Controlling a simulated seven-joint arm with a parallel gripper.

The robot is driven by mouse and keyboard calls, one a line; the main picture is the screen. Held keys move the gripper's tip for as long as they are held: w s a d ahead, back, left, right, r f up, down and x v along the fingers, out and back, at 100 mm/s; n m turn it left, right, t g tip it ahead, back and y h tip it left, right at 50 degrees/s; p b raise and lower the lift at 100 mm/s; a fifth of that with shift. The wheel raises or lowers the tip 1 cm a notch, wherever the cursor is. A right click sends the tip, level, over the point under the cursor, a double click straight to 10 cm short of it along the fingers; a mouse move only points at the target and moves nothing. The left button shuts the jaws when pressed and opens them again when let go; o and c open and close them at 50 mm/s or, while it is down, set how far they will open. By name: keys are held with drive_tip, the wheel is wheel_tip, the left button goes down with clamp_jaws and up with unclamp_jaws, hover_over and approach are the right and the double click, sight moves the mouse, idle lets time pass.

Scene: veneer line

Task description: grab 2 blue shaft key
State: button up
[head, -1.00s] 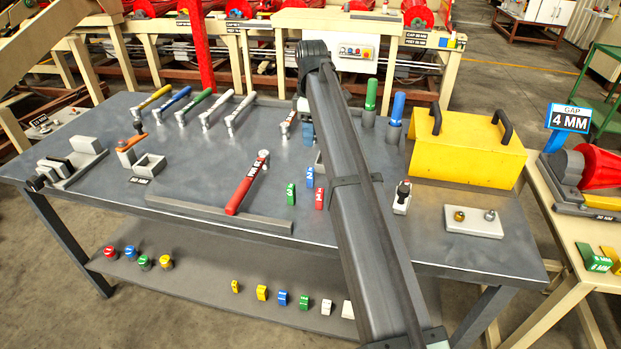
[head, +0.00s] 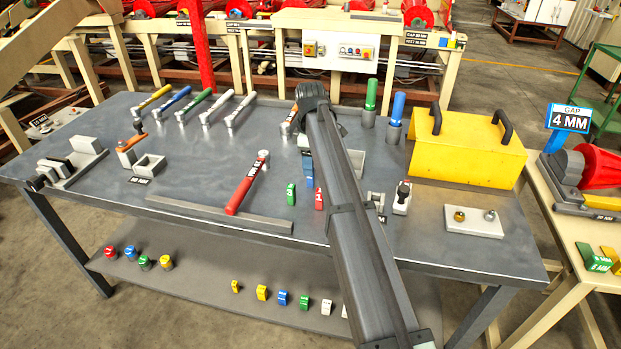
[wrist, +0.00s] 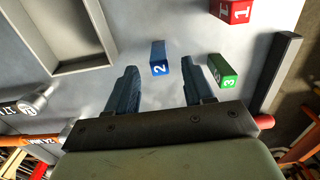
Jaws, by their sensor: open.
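The blue shaft key marked 2 (wrist: 159,60) lies on the grey bench in the wrist view. It lies just ahead of my gripper (wrist: 159,80), between the lines of its two fingers. The fingers are apart, with nothing held. In the head view the blue key (head: 307,168) shows beside my arm, behind the red key.
The green key marked 3 (wrist: 224,72) lies close outside the right finger. The red key marked 1 (wrist: 234,10) is farther up. A grey open tray (wrist: 85,66) is at upper left. A red hammer (head: 245,187) and a grey bar (head: 220,213) lie to the left.

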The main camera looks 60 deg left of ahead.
drive_tip(key=shift+f, duration=1.8)
clamp_jaws()
